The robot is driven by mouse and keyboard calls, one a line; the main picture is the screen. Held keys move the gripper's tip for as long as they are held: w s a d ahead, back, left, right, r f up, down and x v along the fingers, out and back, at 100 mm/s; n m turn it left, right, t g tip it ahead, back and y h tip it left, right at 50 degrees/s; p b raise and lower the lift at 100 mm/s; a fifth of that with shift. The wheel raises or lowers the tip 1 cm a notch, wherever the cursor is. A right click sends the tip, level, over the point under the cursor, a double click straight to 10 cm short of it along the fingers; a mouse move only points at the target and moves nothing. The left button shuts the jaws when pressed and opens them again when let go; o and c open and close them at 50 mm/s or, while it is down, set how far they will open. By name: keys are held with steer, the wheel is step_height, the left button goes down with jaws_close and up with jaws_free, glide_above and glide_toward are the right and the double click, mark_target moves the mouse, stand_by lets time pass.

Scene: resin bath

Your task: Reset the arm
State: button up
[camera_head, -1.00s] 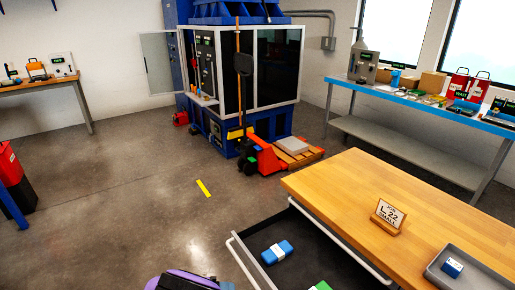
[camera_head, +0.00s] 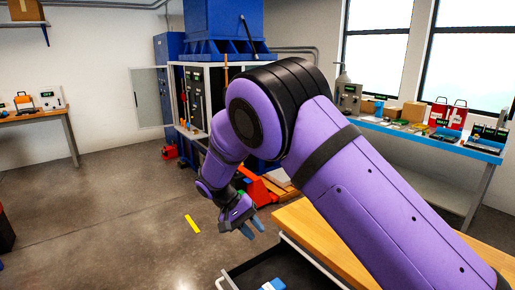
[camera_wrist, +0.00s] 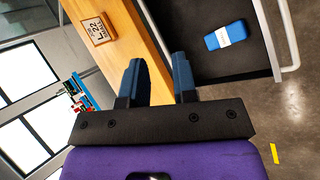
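My purple arm rises across the right half of the head view and bends down at the elbow. My gripper (camera_head: 254,227) hangs near the middle of that view, in the air beside the wooden workbench and above the open drawer. In the wrist view my gripper (camera_wrist: 158,80) has its two blue-grey fingers apart with nothing between them, so it is open and empty.
The wooden workbench (camera_head: 322,232) has a pulled-out drawer (camera_head: 252,272) holding a blue box (camera_wrist: 225,35). An orange pallet jack (camera_head: 262,190) stands behind my gripper.

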steer(key=s+d+r+t+y, duration=0.1)
steer(key=s+d+r+y, duration=0.2)
steer(key=d+r, duration=0.75)
steer(key=s+d+r+t+y, duration=0.1)
steer(key=s+d+r+y, duration=0.25)
steer(key=d+r, duration=0.7)
steer(key=s+d+r+t, duration=0.2)
steer(key=s+d, duration=0.1)
steer(key=s, duration=0.4)
steer(key=s+d+r+t+y, duration=0.1)
steer(key=s+d+r+t, duration=0.1)
steer(key=s, duration=0.6)
steer(key=s+d+r+m+t, duration=0.1)
steer(key=s+d+r, duration=0.3)
steer(key=s, duration=0.4)
steer(key=shift+s+d+t, duration=0.15)
steer(key=shift+d+t, duration=0.35)
steer(key=shift+d, duration=0.3)
